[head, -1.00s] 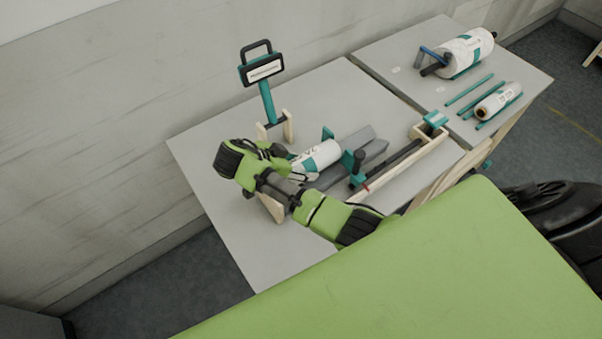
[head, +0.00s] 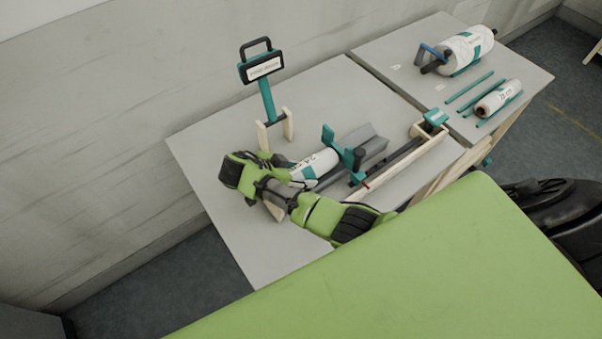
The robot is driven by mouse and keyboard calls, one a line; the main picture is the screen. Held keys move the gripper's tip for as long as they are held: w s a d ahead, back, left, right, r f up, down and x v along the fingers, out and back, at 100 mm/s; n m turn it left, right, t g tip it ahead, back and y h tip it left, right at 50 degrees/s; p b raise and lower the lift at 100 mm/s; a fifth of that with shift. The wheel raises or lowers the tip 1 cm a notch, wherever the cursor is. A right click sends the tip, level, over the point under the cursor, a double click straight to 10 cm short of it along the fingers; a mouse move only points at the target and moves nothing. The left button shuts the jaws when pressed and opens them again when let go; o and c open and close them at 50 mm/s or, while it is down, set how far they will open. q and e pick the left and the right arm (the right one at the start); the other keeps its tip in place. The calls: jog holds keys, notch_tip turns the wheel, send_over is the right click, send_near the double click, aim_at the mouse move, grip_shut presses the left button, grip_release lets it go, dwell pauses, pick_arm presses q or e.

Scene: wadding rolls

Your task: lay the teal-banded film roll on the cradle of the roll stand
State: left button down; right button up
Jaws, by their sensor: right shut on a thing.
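The white film roll with a teal band (head: 317,163) lies slanted on the near table, at the left end of a grey channel-like cradle (head: 368,143). My right gripper (head: 290,180) is shut on the roll's near left end and hides that end. I cannot tell whether the roll rests on the cradle or hangs just above it. A teal bracket (head: 341,150) of the stand crosses at the roll's right end. My left gripper is not in view.
A sign on a teal post (head: 262,72) stands behind on wooden uprights (head: 275,132). A wooden rail with a teal block (head: 432,122) lies to the right. The far table holds a large roll (head: 466,50), a small roll (head: 497,98) and teal rods (head: 470,88).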

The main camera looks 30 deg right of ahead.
jog(key=shift+s+f, duration=0.2)
jog(key=shift+f, duration=0.05)
jog(key=o, duration=1.8)
jog(key=shift+a+f, duration=0.1)
jog(key=shift+f, duration=0.05)
jog(key=shift+c, duration=0.2)
jog(key=shift+f, duration=0.1)
